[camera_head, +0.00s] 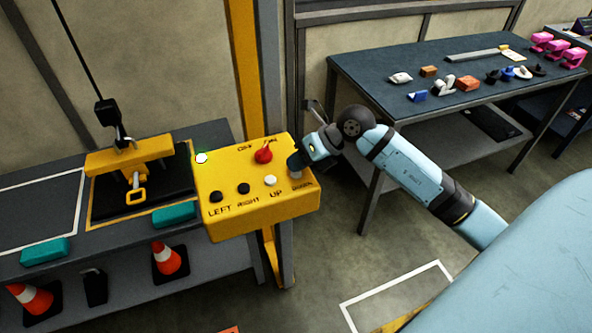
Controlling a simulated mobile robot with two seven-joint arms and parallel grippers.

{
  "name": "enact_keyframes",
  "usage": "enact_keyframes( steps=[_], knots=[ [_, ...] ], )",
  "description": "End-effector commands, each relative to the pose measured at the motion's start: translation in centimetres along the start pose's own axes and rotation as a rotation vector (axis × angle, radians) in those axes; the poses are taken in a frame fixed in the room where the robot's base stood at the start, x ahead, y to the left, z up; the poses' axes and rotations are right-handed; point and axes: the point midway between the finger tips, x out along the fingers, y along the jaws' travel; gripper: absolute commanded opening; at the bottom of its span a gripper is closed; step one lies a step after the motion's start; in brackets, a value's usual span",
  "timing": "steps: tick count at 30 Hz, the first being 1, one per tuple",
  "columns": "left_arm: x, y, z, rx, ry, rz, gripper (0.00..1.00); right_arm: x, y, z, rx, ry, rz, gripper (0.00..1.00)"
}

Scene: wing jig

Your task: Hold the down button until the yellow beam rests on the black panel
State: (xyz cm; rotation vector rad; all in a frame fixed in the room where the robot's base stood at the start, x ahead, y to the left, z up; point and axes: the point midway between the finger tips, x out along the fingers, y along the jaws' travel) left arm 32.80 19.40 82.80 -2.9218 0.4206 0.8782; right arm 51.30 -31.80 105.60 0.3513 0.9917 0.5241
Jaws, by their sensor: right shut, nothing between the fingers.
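The yellow control box (258,222) has a row of buttons with lettering LEFT, RIGHT, UP and a partly covered word at the right. My right gripper (296,169) is shut and empty, its tip at the rightmost button, the down button (295,175), which it mostly hides. I cannot tell how far the button is pressed. The yellow beam (130,155) hangs from a black hook block at the left, over the black panel (165,191). Whether the beam touches the panel is unclear. My left gripper is not in view.
Teal blocks (174,215) lie along the front of the left bench. Orange cones (168,259) stand below. A dark table (440,70) with small parts is at the back right.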

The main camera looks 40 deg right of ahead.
Motion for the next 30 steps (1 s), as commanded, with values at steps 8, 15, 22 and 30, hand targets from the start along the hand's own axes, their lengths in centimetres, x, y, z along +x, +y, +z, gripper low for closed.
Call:
enact_keyframes(
  steps=[8, 15, 22, 30],
  knots=[
    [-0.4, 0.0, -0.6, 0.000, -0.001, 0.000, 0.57, -0.7, 0.5, 0.5, -0.001, 0.001, -0.001, 0.00],
    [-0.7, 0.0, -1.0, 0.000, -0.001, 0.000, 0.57, -1.2, 0.9, 0.9, -0.001, 0.001, 0.000, 0.00],
    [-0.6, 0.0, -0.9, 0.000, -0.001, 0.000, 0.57, -1.2, 0.9, 0.9, 0.000, 0.000, 0.000, 0.00],
    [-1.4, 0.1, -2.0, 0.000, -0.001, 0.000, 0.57, -2.5, 1.8, 1.9, -0.001, 0.000, 0.000, 0.00]
  ],
)
